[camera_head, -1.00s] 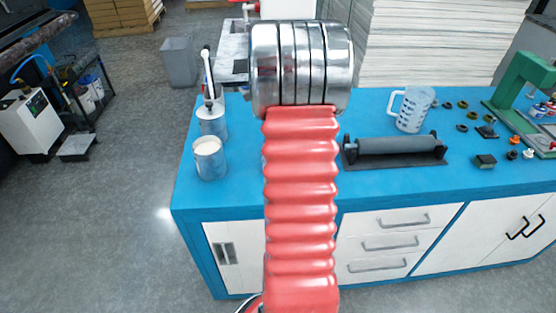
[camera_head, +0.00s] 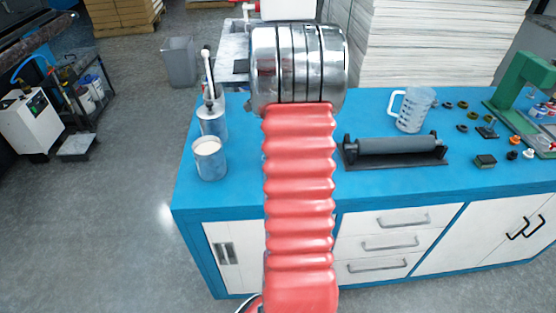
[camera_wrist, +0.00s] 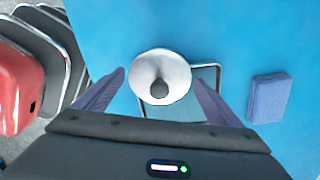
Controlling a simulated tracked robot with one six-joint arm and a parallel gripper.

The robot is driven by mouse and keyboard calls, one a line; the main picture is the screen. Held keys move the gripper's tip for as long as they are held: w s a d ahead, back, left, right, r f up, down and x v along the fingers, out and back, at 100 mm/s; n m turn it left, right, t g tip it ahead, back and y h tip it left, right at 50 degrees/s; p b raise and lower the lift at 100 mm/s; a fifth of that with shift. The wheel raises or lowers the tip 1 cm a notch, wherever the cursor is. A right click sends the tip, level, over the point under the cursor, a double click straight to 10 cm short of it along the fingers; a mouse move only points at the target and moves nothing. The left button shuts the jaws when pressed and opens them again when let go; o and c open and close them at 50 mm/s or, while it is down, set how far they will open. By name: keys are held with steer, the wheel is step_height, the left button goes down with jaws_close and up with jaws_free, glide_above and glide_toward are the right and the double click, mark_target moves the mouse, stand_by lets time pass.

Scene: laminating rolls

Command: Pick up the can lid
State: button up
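In the wrist view a round white piece with a dark central knob, which looks like the can lid (camera_wrist: 172,66), lies over the blue table. It partly overlaps a dark-framed flat panel (camera_wrist: 208,78). My gripper (camera_wrist: 158,80) is open, with one finger on each side of the lid, apart from it. Whether the fingers are at the lid's height cannot be told. In the head view my arm hides the gripper and the lid. An open can with cream-coloured contents (camera_head: 209,160) stands at the left of the table.
Behind the open can stands a metal can with an upright handle (camera_head: 212,122). A roller on a black base (camera_head: 395,147), a clear jug (camera_head: 412,110) and a green press (camera_head: 515,85) are to the right. A blue-grey block (camera_wrist: 269,97) lies right of my gripper.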

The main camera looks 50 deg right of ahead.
steer(key=c, duration=0.8)
steer(key=shift+r, duration=0.15)
step_height(320, 180, up, 10)
steer(key=shift+f, duration=0.1)
stand_by(0.7)
